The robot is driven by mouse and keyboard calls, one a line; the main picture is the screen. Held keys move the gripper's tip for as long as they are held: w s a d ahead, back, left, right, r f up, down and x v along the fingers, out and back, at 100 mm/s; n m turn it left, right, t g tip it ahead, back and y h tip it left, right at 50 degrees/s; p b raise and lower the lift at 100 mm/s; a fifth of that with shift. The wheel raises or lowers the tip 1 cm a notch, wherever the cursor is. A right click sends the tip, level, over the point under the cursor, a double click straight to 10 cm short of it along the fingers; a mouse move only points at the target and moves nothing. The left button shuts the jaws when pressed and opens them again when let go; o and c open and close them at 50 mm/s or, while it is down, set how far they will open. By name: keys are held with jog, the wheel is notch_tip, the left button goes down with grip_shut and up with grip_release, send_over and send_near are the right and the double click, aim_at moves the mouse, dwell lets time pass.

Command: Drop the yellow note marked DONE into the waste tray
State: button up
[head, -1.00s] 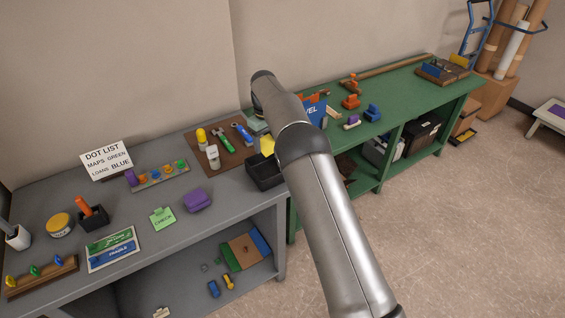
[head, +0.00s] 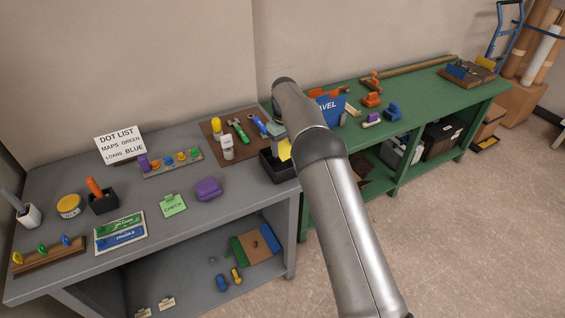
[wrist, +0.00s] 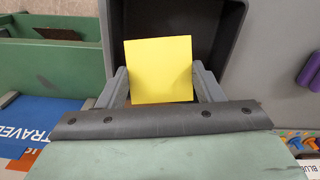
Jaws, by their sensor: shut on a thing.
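The yellow note (wrist: 160,70) is a plain square in the wrist view, with no writing visible on the side facing me. My gripper (wrist: 160,76) is shut on it, one grey finger at each side. The note also shows in the head view (head: 285,150), beside the end of my arm. The black open tray (wrist: 213,22) lies behind and below the note in the wrist view. In the head view the tray (head: 274,170) stands at the right end of the grey bench, and the note is above it. My arm hides part of the tray and the fingers there.
The grey bench (head: 75,190) also carries a purple object (head: 208,189), a green note (head: 173,205) and a brown tool board (head: 222,146). A blue TRAVEL folder (head: 328,108) stands on the green bench (head: 425,98), close to the arm's right.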

jog(key=o, duration=1.1)
jog(key=shift+c, duration=0.2)
jog(key=shift+r, duration=0.1)
jog(key=shift+w+r, duration=0.15)
jog(key=shift+r, duration=0.3)
notch_tip(320, 180, up, 16)
jog(key=p, duration=0.2)
jog(key=shift+s+a+r, duration=0.15)
jog(key=shift+s+r, duration=0.05)
jog(key=shift+s, duration=0.05)
